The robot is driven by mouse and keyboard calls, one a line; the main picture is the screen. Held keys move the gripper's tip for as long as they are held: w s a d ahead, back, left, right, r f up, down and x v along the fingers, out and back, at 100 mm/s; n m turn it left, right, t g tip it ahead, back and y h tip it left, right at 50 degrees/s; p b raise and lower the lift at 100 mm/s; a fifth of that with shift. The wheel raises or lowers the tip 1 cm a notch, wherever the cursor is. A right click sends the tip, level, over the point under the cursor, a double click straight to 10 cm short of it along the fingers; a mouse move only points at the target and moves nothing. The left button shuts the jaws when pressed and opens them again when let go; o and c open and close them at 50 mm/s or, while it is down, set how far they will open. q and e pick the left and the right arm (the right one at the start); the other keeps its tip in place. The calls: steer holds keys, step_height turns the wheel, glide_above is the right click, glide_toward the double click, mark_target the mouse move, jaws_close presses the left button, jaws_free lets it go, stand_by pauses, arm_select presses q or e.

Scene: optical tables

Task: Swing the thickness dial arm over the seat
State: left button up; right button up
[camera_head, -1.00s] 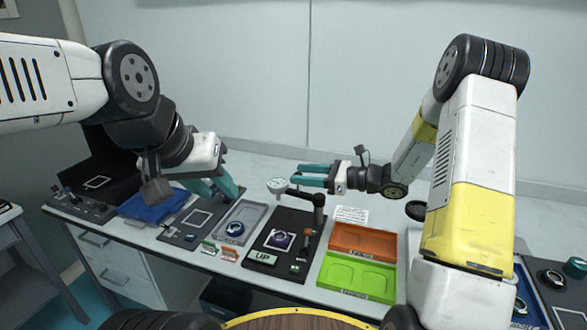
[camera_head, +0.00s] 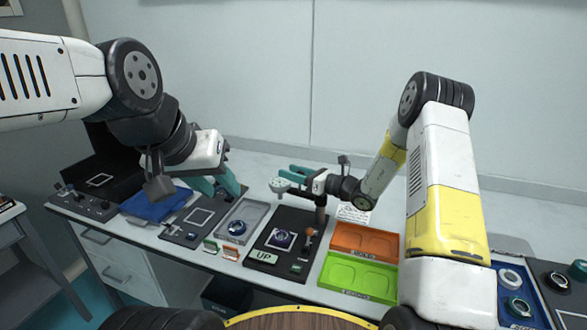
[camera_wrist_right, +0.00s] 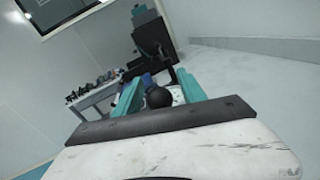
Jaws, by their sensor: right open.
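The thickness dial (camera_head: 280,185) is a pale round gauge on an arm from a dark post (camera_head: 320,210) at the back of the black station (camera_head: 262,223). It hangs behind and above the station's seat (camera_head: 281,239), where a dark lens lies in a square frame. My right gripper (camera_head: 288,180) is open at the dial arm, its teal fingers reaching left. In the right wrist view, a round black knob (camera_wrist_right: 158,97) sits between the fingers, with part of the white dial behind it; contact is unclear. My left gripper (camera_head: 216,187) is open and empty above the grey tray.
A grey tray (camera_head: 228,240) with a ringed lens is left of the station. Orange (camera_head: 365,252) and green (camera_head: 350,289) trays are to its right.

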jaws_close()
stand_by(1.4)
